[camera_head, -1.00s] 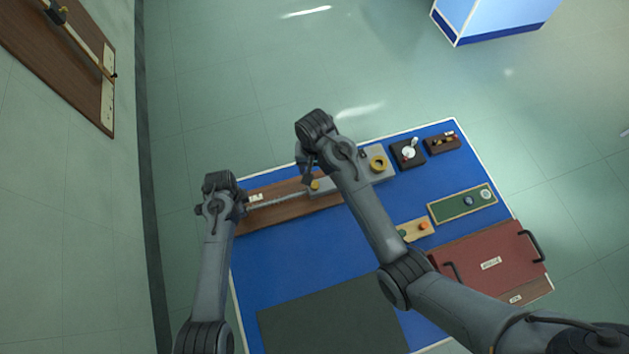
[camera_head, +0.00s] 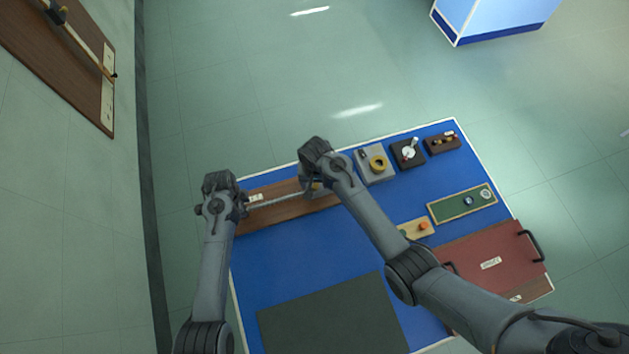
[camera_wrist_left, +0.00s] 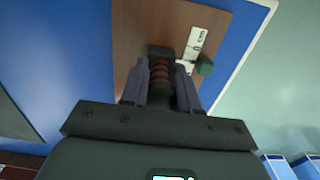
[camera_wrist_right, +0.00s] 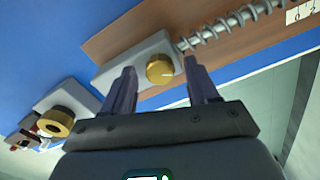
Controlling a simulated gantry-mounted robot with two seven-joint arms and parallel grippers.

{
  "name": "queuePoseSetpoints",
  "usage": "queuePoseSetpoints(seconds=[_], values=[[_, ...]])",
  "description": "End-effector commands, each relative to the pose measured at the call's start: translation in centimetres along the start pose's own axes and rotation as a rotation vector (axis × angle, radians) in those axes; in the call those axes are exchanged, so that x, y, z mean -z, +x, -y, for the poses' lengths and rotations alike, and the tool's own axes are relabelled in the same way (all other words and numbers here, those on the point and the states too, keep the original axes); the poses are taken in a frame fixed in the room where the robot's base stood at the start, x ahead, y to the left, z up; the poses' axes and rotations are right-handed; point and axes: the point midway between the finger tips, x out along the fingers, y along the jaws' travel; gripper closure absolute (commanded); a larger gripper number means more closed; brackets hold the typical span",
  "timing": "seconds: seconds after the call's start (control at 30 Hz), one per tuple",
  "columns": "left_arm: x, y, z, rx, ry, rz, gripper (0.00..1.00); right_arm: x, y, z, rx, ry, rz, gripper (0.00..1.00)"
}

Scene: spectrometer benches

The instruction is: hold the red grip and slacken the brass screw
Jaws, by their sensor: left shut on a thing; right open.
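The red grip (camera_wrist_left: 160,72) shows in the left wrist view between the fingers of my left gripper (camera_wrist_left: 160,88), which is shut on it. In the head view my left gripper (camera_head: 241,203) is at the left end of the brown board. The brass screw (camera_wrist_right: 160,69) is a round knob on a grey block (camera_wrist_right: 143,62) in the right wrist view. My right gripper (camera_wrist_right: 160,80) is open, with a finger on each side of the screw in that view. I cannot tell whether the fingers touch it. In the head view the right gripper (camera_head: 312,187) partly hides the block.
A spring (camera_wrist_right: 235,22) runs along the brown board (camera_head: 285,212) from the block. A grey block with a yellow ring (camera_head: 377,163) and a dark box with a lever (camera_head: 408,152) stand to the right. A red case (camera_head: 490,262) is at lower right. Blue table surface is clear mid-table.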

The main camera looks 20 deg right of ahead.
Motion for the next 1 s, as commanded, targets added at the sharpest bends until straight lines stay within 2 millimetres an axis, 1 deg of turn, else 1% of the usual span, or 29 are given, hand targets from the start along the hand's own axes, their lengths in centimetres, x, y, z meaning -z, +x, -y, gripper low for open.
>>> queuePoseSetpoints(seconds=[0.23,0.27,0.6,0.63,0.83,1.0], values=[[-0.05,0.06,-0.05,-0.002,-0.001,0.001,1.00,0.00,0.07,0.00,0.000,0.000,0.000,0.41],[-0.05,0.06,-0.05,-0.002,-0.001,0.001,1.00,-0.01,0.07,0.00,0.000,0.000,0.000,0.43],[-0.06,0.06,-0.06,-0.002,-0.001,0.001,1.00,-0.02,0.06,0.00,0.000,0.000,0.000,0.95],[-0.06,0.07,-0.06,-0.002,-0.001,0.001,1.00,-0.02,0.06,0.00,0.000,0.000,0.001,0.97],[-0.06,0.06,-0.05,-0.002,-0.001,0.001,1.00,-0.02,0.06,-0.01,-0.001,-0.014,0.001,0.97],[-0.07,0.06,-0.05,-0.002,-0.001,0.001,1.00,-0.01,0.06,-0.02,-0.001,-0.067,0.001,0.97]])
